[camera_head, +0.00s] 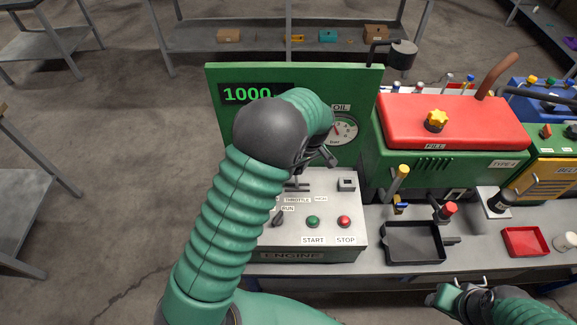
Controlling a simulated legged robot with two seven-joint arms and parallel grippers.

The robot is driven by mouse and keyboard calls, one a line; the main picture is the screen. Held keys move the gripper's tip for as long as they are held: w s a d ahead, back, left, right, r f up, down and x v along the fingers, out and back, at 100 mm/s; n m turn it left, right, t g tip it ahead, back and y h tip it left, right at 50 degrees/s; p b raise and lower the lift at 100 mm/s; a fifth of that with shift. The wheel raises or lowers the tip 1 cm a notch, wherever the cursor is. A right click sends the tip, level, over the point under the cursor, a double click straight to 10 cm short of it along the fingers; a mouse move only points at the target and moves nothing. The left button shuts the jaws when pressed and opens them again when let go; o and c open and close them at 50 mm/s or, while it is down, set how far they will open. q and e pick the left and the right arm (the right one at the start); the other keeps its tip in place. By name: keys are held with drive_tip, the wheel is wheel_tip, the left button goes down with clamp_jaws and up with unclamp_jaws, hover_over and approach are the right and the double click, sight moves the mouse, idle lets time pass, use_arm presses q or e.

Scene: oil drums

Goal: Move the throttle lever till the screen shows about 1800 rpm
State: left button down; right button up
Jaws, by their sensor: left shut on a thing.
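The screen (250,95) on the green upright panel reads 1000 in green digits; my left arm covers part of it. The grey engine box (330,239) below carries a throttle slot (297,186) above the THROTTLE label. My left gripper (318,163) is over the back of this box, above the slot, mostly hidden behind its own wrist. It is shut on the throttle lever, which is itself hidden. My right gripper (447,299) is low at the right, in front of the bench, away from the engine box; its finger gap is unclear.
The green START button (313,222), red STOP button (345,222) and RUN switch (278,219) sit in front of the slot. An oil gauge (344,130) is on the panel. A black tray (387,254) and red-lidded machine (470,122) stand to the right.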

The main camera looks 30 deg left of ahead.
use_arm(q)
drive_tip(key=shift+w+d+g+y+p, duration=0.3)
drive_tip(key=shift+d+g+y, duration=0.1)
drive_tip(key=shift+d+y, duration=0.35)
drive_tip(key=shift+d+f, duration=0.1)
drive_tip(key=c, duration=1.3)
unclamp_jaws()
drive_tip(key=shift+o, duration=1)
drive_tip(key=shift+d, duration=0.1)
drive_tip(key=shift+w+r, duration=0.1)
drive_tip(key=shift+r, duration=0.2)
drive_tip(key=b+v, duration=0.1)
drive_tip(key=v, duration=1.5)
drive_tip(key=shift+d+r+b, duration=0.2)
drive_tip(key=shift+d+b, duration=0.05)
drive_tip(key=shift+b, duration=0.1)
